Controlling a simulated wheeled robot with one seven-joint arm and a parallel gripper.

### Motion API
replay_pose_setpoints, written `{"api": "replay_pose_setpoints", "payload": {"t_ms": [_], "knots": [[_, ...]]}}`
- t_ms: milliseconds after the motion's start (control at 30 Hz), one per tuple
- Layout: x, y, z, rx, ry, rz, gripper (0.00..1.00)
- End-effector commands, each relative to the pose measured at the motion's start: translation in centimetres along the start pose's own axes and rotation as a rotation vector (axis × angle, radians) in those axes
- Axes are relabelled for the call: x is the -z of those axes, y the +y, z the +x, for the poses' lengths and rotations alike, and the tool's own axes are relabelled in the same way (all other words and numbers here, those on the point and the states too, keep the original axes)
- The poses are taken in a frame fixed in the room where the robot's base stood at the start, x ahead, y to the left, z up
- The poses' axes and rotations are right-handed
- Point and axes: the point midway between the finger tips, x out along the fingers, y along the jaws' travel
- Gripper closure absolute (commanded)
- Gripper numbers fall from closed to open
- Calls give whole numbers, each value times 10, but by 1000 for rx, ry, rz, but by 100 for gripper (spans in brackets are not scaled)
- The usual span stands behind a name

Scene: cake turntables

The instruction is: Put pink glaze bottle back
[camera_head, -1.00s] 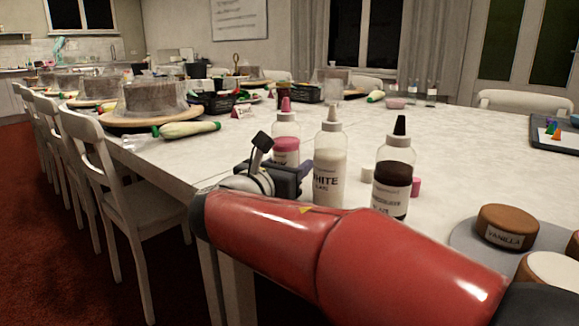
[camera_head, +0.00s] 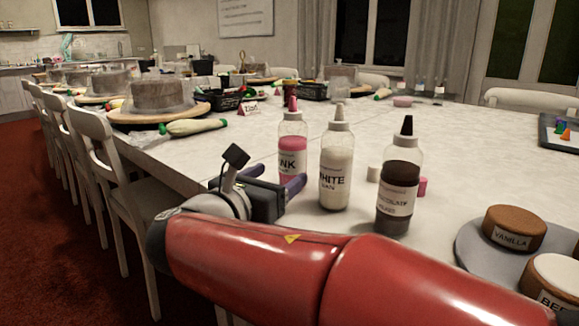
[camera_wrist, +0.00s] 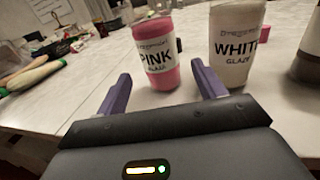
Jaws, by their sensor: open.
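The pink glaze bottle (camera_head: 292,149) stands upright on the table, with a pink nozzle and pink glaze inside. In the wrist view the pink bottle (camera_wrist: 156,55) is ahead of and between the two purple fingers. My gripper (camera_wrist: 158,85) is open and empty, and the bottle lies beyond its fingertips. In the head view my gripper (camera_head: 279,180) is just in front of the pink bottle. The white glaze bottle (camera_head: 335,167) stands close to its right and also shows in the wrist view (camera_wrist: 236,50). The chocolate glaze bottle (camera_head: 398,185) stands further right.
A white cap (camera_head: 373,174) and a pink cap (camera_head: 422,187) lie near the bottles. Round vanilla cake (camera_head: 514,228) sits on a grey plate at the right.

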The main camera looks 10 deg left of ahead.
Motion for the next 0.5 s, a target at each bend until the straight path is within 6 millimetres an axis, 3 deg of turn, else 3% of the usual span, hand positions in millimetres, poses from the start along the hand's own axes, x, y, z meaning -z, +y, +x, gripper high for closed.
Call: {"api": "replay_pose_setpoints", "payload": {"t_ms": [200, 500], "knots": [[0, 0, -34, -2, 0, -1, 30], [0, 0, -44, 0, 0, -1, 30]]}}
